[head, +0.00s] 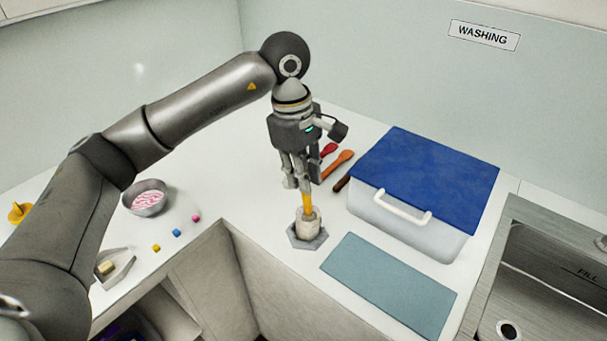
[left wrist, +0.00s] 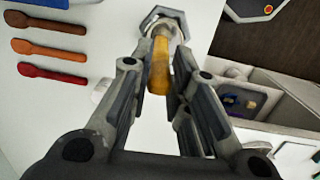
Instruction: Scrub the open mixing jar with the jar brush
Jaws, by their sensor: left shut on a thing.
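The jar brush shows as a yellow handle (head: 306,201), upright between the fingers of my left gripper (head: 302,184). My left gripper points down and is shut on the handle, which also shows in the left wrist view (left wrist: 160,65). Directly under it, the pale mixing jar (head: 308,226) stands on a grey hexagonal base (head: 306,240). The handle's lower end meets the jar's mouth. The brush head is hidden, apparently inside the jar; how deep it sits I cannot tell. My right gripper is not in view.
A clear box with a blue lid (head: 425,175) and a blue-grey mat (head: 390,283) lie right of the jar. Several spoons (left wrist: 48,51) lie behind it. A bowl (head: 148,198) and small cubes are left. A steel sink (head: 545,265) is far right. The counter's front edge is close.

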